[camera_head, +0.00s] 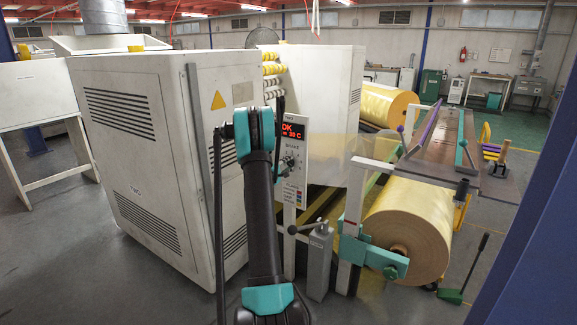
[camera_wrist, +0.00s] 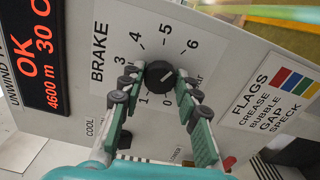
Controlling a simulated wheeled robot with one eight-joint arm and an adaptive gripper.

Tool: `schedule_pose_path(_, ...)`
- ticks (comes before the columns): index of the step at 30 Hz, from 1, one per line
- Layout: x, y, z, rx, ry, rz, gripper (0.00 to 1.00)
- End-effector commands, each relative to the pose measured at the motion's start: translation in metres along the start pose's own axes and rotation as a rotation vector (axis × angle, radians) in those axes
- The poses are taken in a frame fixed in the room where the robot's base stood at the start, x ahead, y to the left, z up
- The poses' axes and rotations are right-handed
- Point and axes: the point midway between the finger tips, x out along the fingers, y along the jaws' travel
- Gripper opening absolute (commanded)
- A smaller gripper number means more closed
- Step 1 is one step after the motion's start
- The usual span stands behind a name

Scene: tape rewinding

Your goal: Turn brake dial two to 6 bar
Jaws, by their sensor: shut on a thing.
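The brake dial is a round black knob (camera_wrist: 160,75) on a white panel marked BRAKE, with numbers around it. A small pale line on the knob seems to point up and right, roughly toward the 6; the 2 is hidden behind a finger. My gripper (camera_wrist: 153,88) has its teal and grey fingers on either side of the knob, shut on it. In the head view the panel (camera_head: 289,178) stands behind my arm, and the dial shows small at its edge. I cannot read which dial number this is.
The panel has a red-lit display (camera_wrist: 38,62), a flags label (camera_wrist: 280,95) and another dark knob (camera_wrist: 124,140) marked COOL. In the head view, a white cabinet (camera_head: 140,160) stands left, and a grey post with a crank (camera_head: 318,262) and a yellow roll (camera_head: 410,225) stand right.

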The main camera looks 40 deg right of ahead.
Motion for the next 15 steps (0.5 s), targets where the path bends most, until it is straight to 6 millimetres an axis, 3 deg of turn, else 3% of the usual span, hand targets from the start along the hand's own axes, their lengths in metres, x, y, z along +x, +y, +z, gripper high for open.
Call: schedule_pose_path(15,-0.0006,-0.0011,0.0011,0.039,-0.002,-0.002,0.03)
